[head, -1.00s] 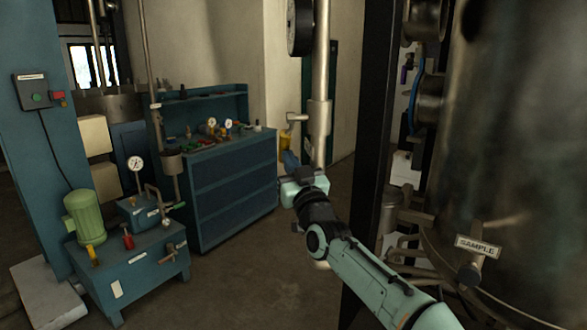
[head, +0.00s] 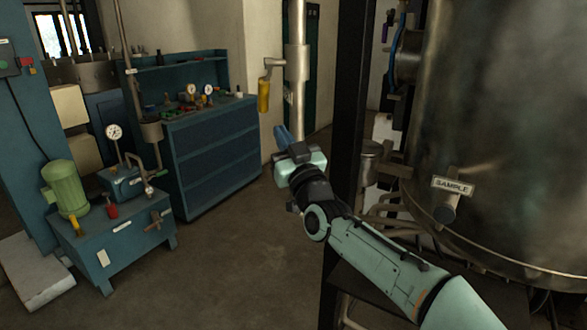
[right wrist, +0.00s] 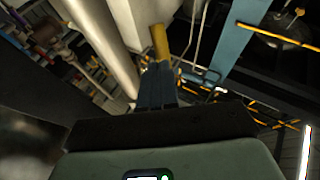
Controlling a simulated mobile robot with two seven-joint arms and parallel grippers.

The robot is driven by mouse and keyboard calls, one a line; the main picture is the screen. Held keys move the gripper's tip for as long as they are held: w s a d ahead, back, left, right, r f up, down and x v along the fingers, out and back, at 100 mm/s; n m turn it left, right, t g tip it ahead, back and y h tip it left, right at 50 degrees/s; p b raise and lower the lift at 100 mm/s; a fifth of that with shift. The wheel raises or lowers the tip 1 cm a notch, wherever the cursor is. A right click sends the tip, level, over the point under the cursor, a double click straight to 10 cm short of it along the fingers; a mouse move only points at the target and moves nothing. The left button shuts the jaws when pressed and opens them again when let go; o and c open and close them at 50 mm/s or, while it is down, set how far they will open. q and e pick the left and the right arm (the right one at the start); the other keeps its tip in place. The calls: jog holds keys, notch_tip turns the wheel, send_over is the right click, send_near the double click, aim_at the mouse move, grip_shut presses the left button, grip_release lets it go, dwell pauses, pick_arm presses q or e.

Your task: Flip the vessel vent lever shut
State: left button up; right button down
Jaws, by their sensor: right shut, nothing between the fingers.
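The vent lever has a yellow handle (head: 264,95) that hangs down from a short metal arm on the left side of the upright pipe (head: 297,62). My right gripper (head: 282,133) is shut and empty, just below and to the right of the handle in the head view. Its blue fingers point up. In the right wrist view the yellow handle (right wrist: 160,42) shows just past the closed fingertips (right wrist: 156,72), beside the pale pipe (right wrist: 117,38). I cannot tell whether they touch there; the head view shows a gap. My left gripper is out of view.
A large steel vessel (head: 500,130) with a SAMPLE tag (head: 453,186) stands at the right, behind a dark post (head: 349,110). A blue workbench (head: 215,150) and a pump unit (head: 125,230) stand at the left. The floor between is clear.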

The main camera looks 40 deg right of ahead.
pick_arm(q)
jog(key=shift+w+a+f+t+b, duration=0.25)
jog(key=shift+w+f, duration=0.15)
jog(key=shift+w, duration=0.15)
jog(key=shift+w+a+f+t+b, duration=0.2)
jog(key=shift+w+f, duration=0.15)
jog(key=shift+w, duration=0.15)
pick_arm(e)
jog(key=v, duration=0.5)
jog(key=shift+s+f, duration=0.2)
jog(key=shift+f, duration=0.3)
